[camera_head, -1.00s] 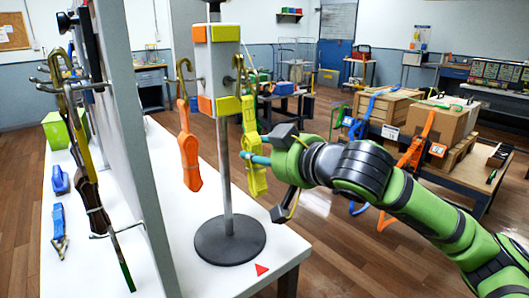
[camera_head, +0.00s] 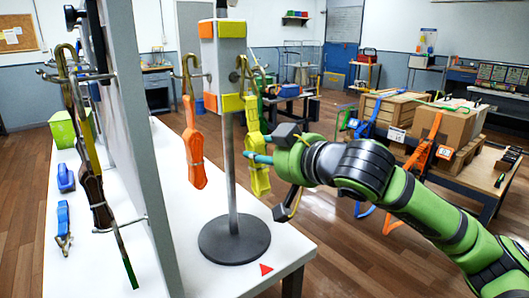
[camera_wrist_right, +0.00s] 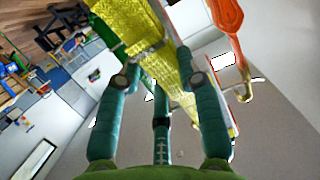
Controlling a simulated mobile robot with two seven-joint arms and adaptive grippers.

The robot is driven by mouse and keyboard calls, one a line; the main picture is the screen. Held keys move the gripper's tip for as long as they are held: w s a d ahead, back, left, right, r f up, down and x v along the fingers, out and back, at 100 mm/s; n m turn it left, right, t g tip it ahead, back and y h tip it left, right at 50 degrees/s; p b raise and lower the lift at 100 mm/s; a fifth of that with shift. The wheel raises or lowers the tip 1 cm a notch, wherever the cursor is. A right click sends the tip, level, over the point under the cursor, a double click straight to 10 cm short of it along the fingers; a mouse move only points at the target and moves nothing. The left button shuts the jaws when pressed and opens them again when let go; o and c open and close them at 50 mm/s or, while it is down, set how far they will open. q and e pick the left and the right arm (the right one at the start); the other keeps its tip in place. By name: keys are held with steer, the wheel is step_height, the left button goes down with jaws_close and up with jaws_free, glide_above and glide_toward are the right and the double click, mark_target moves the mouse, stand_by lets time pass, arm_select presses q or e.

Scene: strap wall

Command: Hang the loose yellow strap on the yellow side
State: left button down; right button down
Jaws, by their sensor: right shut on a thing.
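The stand has a grey box head (camera_head: 231,68) with orange patches on its left and yellow patches on its right. The yellow strap (camera_head: 257,172) hangs upright beside the yellow side, with its metal hook near the top right of the box. I cannot tell whether the hook bears on the peg there. My right gripper (camera_head: 262,148) comes in from the right and is shut on the yellow strap. In the right wrist view, the yellow strap (camera_wrist_right: 140,28) lies between the teal fingers. An orange strap (camera_head: 194,155) hangs on the left side. My left gripper is not in view.
The stand's round dark base (camera_head: 234,240) rests on a white table (camera_head: 185,255). A grey panel (camera_head: 132,120) with straps on hooks stands at the left. A red triangle (camera_head: 266,269) marks the table's front. Boxes (camera_head: 445,125) stand on a table at the right.

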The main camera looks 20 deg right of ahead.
stand_by(0.4)
steer(key=c, duration=0.8)
jaws_free()
steer(key=shift+o, duration=0.2)
